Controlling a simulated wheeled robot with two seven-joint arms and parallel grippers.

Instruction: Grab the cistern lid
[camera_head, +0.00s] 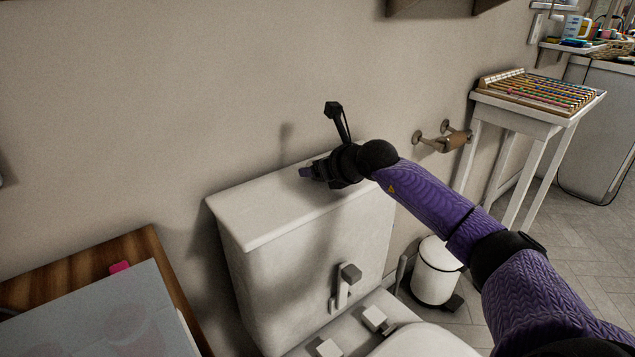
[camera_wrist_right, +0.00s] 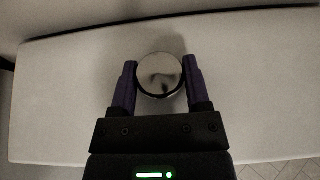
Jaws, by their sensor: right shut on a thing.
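The white cistern lid (camera_head: 262,208) lies on top of the toilet cistern (camera_head: 300,265) against the wall. In the right wrist view, the lid (camera_wrist_right: 60,100) fills most of the picture, with a round shiny metal knob (camera_wrist_right: 160,74) on it. My right gripper (camera_head: 306,172) reaches over the lid from the right in the head view. In the wrist view, the right gripper's purple fingers (camera_wrist_right: 160,82) are shut on the knob, one at each side. In the head view the knob is hidden. The lid appears to rest on the cistern. My left gripper is not in view.
A wooden surface (camera_head: 150,262) with a pale sheet stands at the lower left. A toilet paper holder (camera_head: 442,138) is on the wall to the right. A white bin (camera_head: 435,272) stands beside the toilet. A small white table (camera_head: 520,112) holds colourful sticks at the right.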

